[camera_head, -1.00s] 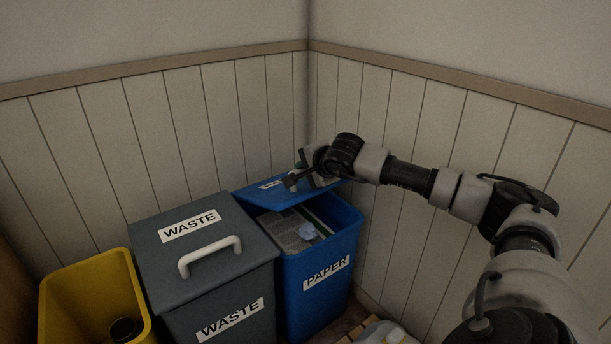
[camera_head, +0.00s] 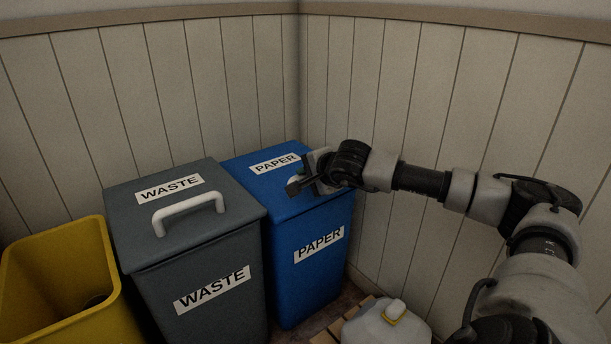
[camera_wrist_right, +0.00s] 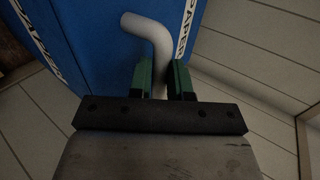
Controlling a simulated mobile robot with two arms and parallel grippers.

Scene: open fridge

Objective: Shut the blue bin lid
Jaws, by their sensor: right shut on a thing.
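The blue paper bin (camera_head: 308,285) stands in the corner with a "PAPER" label on its front. Its blue lid (camera_head: 262,188), also labelled "PAPER", lies flat over the top, and the bin's inside is hidden. My right gripper (camera_head: 298,184) is over the lid. In the right wrist view, its green-padded fingers (camera_wrist_right: 161,80) are shut on the lid's pale bent handle (camera_wrist_right: 150,32), with the blue lid (camera_wrist_right: 85,25) behind it. In the head view, the gripper hides most of the handle. My left gripper is not in view.
A grey waste bin (camera_head: 150,235) with a closed, handled lid stands close on the left. An open yellow bin (camera_head: 60,315) is further left. A white jug (camera_head: 385,325) sits on slatted wood at the lower right. Panelled walls (camera_head: 420,90) rise close behind.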

